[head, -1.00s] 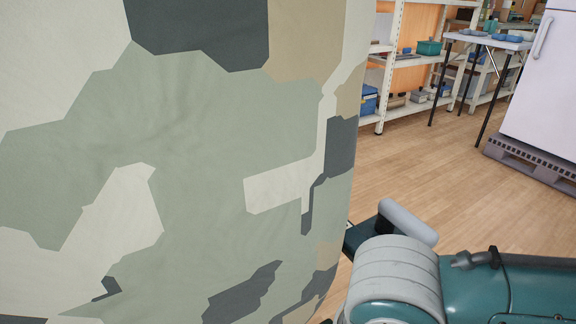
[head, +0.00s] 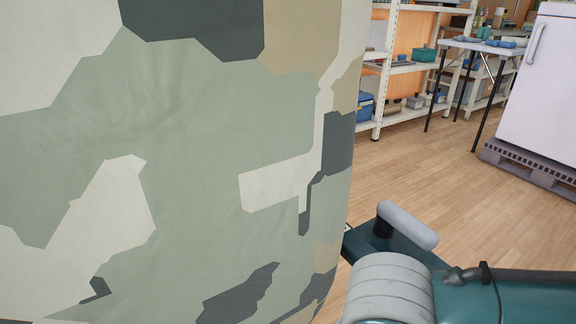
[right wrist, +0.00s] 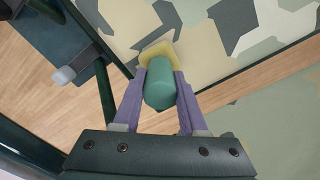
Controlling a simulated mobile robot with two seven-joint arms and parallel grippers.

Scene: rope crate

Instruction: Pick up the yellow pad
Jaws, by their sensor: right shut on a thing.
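The yellow pad (right wrist: 158,50) shows in the right wrist view, just beyond my fingertips, with a green cylinder (right wrist: 159,88) on its near side that looks like its grip. My right gripper (right wrist: 161,82) has its purple fingers on either side of the green cylinder and is shut on it. The pad lies in front of a camouflage-patterned surface; I cannot tell whether it touches it. In the head view, neither the pad nor either gripper shows; a large camouflage surface (head: 180,150) hides much of the scene. My left gripper is not in view.
The camouflage surface stands very close and fills the left of the head view. Beyond it are white shelves (head: 385,70), a folding table (head: 485,45) and a white cabinet (head: 545,85) on a grey pallet (head: 525,165). Open wooden floor (head: 430,180) lies between.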

